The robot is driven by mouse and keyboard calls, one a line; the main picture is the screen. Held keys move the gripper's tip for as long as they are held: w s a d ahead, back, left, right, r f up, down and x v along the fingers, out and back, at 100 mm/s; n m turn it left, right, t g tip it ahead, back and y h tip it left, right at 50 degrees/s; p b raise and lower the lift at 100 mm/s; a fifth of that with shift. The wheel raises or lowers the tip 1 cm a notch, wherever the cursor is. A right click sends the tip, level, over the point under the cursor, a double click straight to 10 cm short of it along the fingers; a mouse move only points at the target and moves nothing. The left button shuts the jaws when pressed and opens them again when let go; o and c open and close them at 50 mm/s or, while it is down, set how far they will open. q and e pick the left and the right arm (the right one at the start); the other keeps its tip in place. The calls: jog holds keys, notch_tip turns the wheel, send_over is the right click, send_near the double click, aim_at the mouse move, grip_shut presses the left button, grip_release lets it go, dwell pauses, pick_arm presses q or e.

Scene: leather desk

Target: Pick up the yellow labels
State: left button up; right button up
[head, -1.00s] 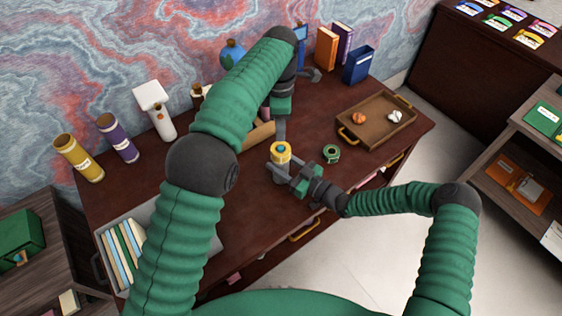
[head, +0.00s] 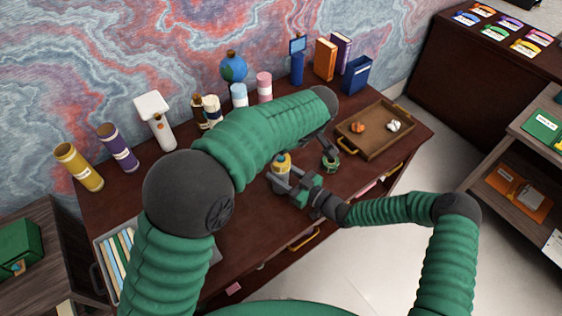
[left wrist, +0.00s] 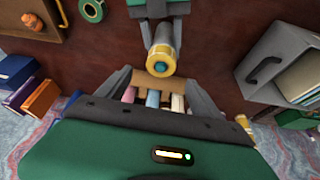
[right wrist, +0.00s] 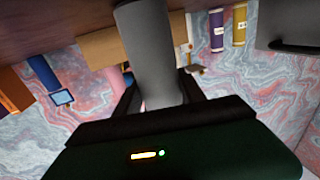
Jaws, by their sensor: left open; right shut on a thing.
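In the head view my left forearm hides most of the left gripper. In the right wrist view a large grey shape (right wrist: 150,50) fills the space between the fingers; I cannot tell what it is.
A green tape roll (head: 331,160) lies right of the yellow roll. A wooden tray (head: 376,130) holds two small items. Bottles, a globe (head: 233,67) and books (head: 325,58) line the back. A grey file holder (head: 106,245) stands at left.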

aim_at(281, 157)
pick_arm(q)
jog(key=x, duration=0.8)
jog(key=shift+w+a+f, duration=0.1)
jog(key=shift+f, duration=0.2)
jog(key=shift+w+f, duration=0.2)
jog(key=shift+f, duration=0.1)
pick_arm(e)
jog(key=shift+w, duration=0.1)
pick_arm(q)
jog(key=c, duration=1.5)
jog(key=shift+o, duration=0.2)
jog(key=shift+r, duration=0.1)
notch_tip(281, 157, up, 10)
pick_arm(e)
jog(key=o, duration=1.5)
jog(key=shift+o, duration=0.2)
